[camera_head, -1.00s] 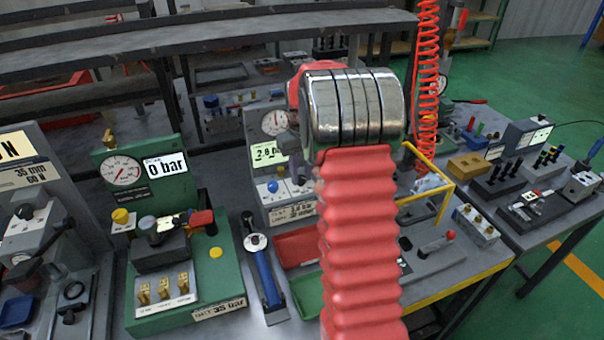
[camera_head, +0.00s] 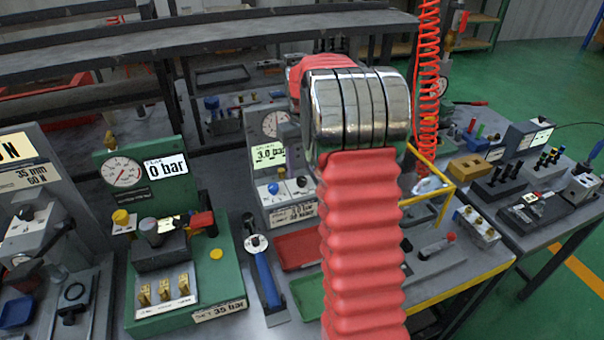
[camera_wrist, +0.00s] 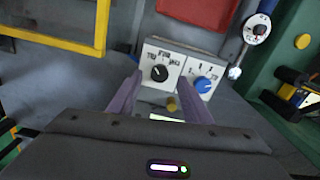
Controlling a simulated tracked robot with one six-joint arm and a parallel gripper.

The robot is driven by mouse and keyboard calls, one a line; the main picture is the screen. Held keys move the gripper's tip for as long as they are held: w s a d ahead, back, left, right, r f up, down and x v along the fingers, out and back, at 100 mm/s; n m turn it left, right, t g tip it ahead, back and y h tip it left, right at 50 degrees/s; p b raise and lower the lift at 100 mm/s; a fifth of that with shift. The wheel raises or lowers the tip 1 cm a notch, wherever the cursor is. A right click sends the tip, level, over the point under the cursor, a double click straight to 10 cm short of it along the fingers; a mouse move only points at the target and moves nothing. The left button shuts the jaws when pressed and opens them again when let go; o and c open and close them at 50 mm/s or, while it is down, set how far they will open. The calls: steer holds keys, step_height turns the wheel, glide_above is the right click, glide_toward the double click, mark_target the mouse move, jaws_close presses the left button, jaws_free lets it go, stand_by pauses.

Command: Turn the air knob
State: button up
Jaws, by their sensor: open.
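A grey valve block stands in the middle of the bench, with a black knob (camera_head: 301,181) and a blue knob (camera_head: 273,188) on its face. The black knob (camera_wrist: 159,73) appears between the fingertips, and the blue knob (camera_wrist: 202,84) lies just right of the right finger. I cannot tell whether the fingers touch the black knob. The knob labels are too small to read.
A green block (camera_head: 190,275) with a 0 bar display stands to the left. A blue-handled tool (camera_head: 266,275) and red tray (camera_head: 298,250) lie in front. A yellow frame (camera_head: 446,190) and coiled red hose (camera_head: 427,90) are to the right.

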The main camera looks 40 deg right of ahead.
mark_target(302, 180)
step_height(302, 180, up, 10)
stand_by(0.4)
stand_by(0.5)
steer(key=s+a+n+t, duration=0.1)
steer(key=s+a+t, duration=0.4)
steer(key=s+a, duration=2.1)
steer(key=shift+a+r+t, duration=0.2)
steer(key=shift+a+t, duration=0.1)
steer(key=shift+a, duration=0.35)
